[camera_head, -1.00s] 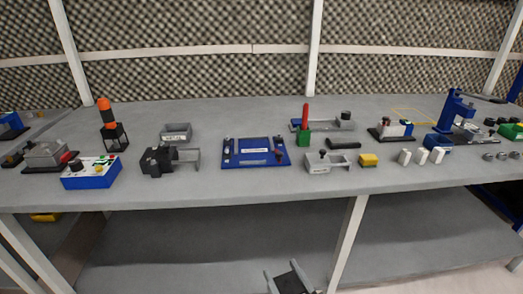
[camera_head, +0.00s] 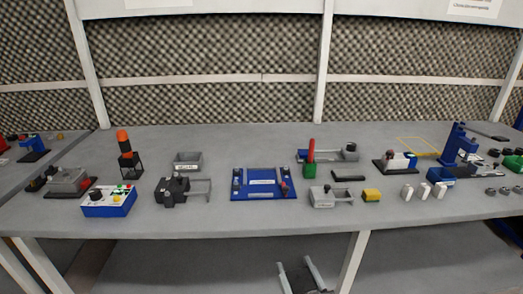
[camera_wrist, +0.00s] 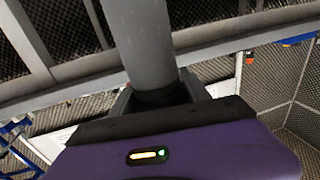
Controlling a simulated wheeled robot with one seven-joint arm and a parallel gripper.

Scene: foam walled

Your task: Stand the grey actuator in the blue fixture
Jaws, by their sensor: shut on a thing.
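In the wrist view a thick grey cylinder, which I take for the grey actuator (camera_wrist: 143,38), rises from between the dark jaws of my gripper (camera_wrist: 160,95). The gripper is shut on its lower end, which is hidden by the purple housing. In the head view a blue plate with dark posts at its sides and a pale label, probably the blue fixture (camera_head: 263,194), lies flat in the middle of the bench. I cannot make out the actuator in that view.
A blue button box (camera_head: 109,203) and a dark clamp-like device (camera_head: 172,191) stand left of the plate. A green block with a red handle (camera_head: 310,160), a grey bracket (camera_head: 323,197) and a yellow block (camera_head: 372,195) stand right. The bench (camera_head: 215,222) is clear in front.

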